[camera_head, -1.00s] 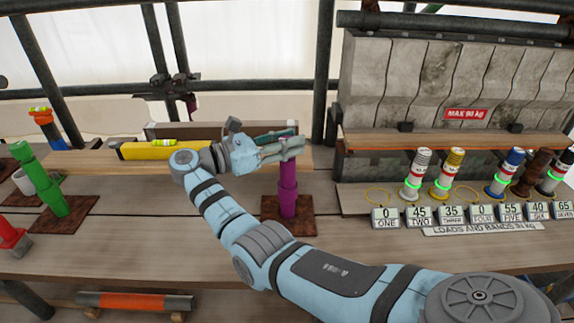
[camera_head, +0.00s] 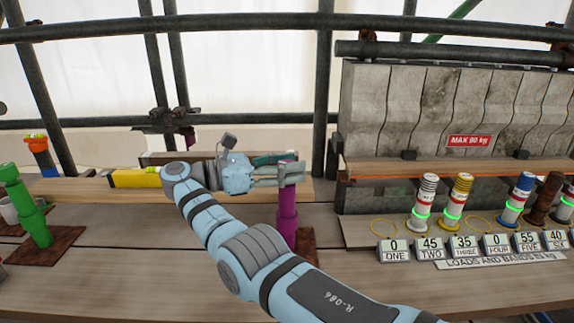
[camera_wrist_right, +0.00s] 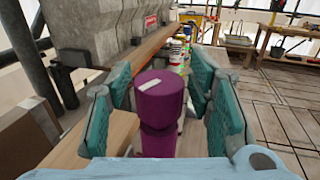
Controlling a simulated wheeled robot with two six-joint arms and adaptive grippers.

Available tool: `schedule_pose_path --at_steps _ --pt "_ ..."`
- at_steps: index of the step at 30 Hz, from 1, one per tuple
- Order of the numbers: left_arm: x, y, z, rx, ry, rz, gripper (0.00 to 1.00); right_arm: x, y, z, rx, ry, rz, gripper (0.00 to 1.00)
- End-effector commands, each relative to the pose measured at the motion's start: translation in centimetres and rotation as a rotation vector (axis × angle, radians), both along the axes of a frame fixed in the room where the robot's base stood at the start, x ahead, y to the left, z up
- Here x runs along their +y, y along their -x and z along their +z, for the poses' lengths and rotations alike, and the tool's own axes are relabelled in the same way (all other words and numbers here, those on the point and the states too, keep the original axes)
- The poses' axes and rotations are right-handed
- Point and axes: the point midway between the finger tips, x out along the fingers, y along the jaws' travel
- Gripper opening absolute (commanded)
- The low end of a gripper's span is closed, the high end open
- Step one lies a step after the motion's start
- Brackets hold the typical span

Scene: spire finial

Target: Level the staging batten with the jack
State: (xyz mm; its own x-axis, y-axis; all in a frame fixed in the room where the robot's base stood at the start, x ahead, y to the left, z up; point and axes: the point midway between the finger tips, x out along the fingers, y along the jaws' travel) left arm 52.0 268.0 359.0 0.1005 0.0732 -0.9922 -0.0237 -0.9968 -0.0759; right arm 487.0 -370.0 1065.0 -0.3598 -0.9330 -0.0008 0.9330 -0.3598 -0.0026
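The wooden batten (camera_head: 90,188) runs along the back of the bench, with a yellow spirit level (camera_head: 135,178) on it. I cannot tell whether the batten is level. A purple jack (camera_head: 287,212) stands upright on a rusty plate at the batten's right end. My right gripper (camera_head: 278,172) is at the jack's top. In the right wrist view the purple head (camera_wrist_right: 160,95), with a small white mark, sits between the open teal finger pads (camera_wrist_right: 163,105), with gaps on both sides. The level's bubble is too small to read. My left gripper is not in view.
A green jack (camera_head: 27,208) stands on a rusty plate at the left, and a blue and orange one (camera_head: 40,155) behind it. Banded cylinders (camera_head: 424,200) stand behind numbered tags (camera_head: 394,250) at the right. The bench front (camera_head: 140,275) is clear.

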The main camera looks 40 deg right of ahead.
Motion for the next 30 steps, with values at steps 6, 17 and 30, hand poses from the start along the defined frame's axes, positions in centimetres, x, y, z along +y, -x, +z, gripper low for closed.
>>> schedule_pose_path --at_steps 6,17,30 --pt "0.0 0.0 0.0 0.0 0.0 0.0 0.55 0.0 0.0 0.1 -0.002 0.002 0.002 0.55" --pt "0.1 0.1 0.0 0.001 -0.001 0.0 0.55 0.0 0.0 5.2 -0.007 0.002 0.002 0.55" --pt "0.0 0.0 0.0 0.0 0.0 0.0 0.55 0.0 0.0 10.1 -0.001 0.0 0.001 0.55"
